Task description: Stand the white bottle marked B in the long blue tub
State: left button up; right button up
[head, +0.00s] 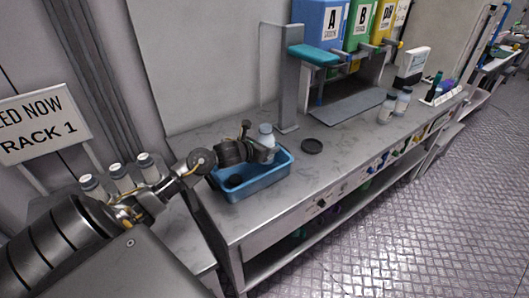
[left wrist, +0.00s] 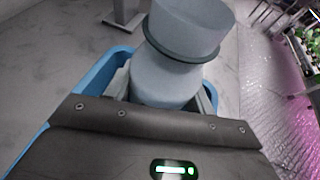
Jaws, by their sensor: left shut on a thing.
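My left gripper (head: 262,150) is shut on a white bottle (head: 266,135) and holds it at the long blue tub (head: 262,185). The bottle is roughly upright, within the tub's outline; whether its base touches the tub floor is hidden. In the left wrist view the bottle (left wrist: 175,80) stands between the jaws, with a dark ring below its broad upper end. The tub's blue rim (left wrist: 50,105) shows around it. No letter is readable on the bottle. My right gripper is not in view.
A dark round thing (head: 235,181) is in the tub's left end. A black disc (head: 312,146) lies right of the tub. Three bottles (head: 120,178) stand at the left, two more (head: 387,108) farther along the bench. A grey post (head: 288,95) rises behind the tub.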

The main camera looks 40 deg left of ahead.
pick_arm(q)
jog(key=shift+s+a+f, duration=0.1)
jog(key=shift+a, duration=0.05)
jog(key=f, duration=0.1)
jog(key=p, duration=0.1)
jog(key=f, duration=0.1)
jog(key=shift+s+a+f+p, duration=0.15)
jog(key=shift+s+f+p, duration=0.1)
jog(key=shift+f+p, duration=0.1)
jog(key=shift+f, duration=0.45)
jog(key=shift+f, duration=0.1)
jog(key=o, duration=0.6)
jog(key=shift+f+b, duration=0.1)
jog(key=shift+b, duration=0.2)
jog(key=o, duration=0.5)
jog(key=shift+c, duration=0.2)
